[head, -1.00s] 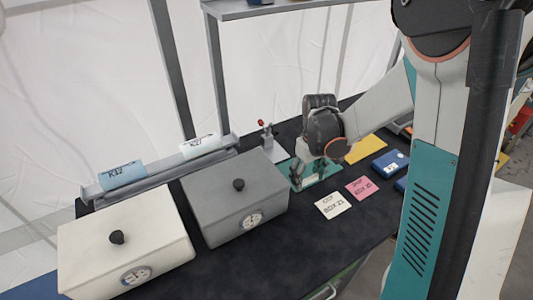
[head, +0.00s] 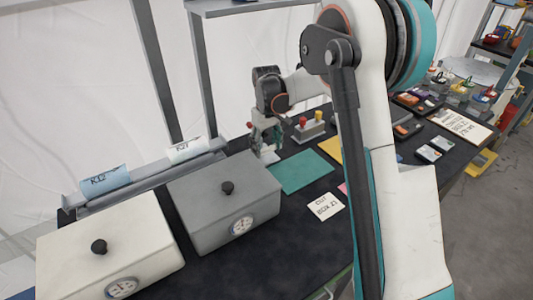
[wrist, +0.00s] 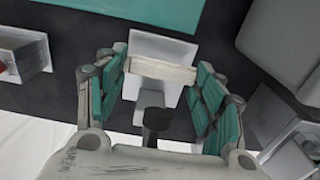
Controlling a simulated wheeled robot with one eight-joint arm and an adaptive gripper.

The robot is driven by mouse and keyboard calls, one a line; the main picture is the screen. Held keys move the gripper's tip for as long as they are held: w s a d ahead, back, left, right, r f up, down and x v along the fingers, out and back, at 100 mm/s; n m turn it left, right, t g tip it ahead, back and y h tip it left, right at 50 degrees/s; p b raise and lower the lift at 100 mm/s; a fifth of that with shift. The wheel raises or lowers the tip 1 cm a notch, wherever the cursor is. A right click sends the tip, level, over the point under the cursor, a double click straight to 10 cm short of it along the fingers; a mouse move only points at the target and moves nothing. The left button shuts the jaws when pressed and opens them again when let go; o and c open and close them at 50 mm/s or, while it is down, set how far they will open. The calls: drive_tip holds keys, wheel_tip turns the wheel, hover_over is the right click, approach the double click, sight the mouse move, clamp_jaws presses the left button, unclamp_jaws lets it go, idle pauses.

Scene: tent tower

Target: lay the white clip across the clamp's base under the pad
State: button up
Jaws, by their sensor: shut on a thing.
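My gripper (wrist: 160,92) is shut on the white clip (wrist: 160,71), a pale bar held crosswise between its two teal-padded fingers. In the wrist view the clip overlaps the clamp's white base plate (wrist: 158,46). A dark round part, seemingly the clamp's pad (wrist: 155,118), shows just nearer than the clip. I cannot tell whether the clip touches the base or is under the pad. In the head view my gripper (head: 266,142) is down at the clamp's base (head: 269,157) and hides most of the clamp; the clip is not distinguishable there.
A grey box with a dial (head: 225,205) stands close left of the clamp. A button box (head: 309,131) with red and yellow tops is close on its right. The teal mat (head: 300,172) in front is bare. A rail with rolled labels (head: 186,151) runs behind.

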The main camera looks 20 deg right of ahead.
sight(267, 148)
drive_tip(key=shift+f+b, duration=0.6)
drive_tip(key=shift+f, duration=1)
drive_tip(key=shift+f, duration=0.15)
drive_tip(key=o, duration=0.7)
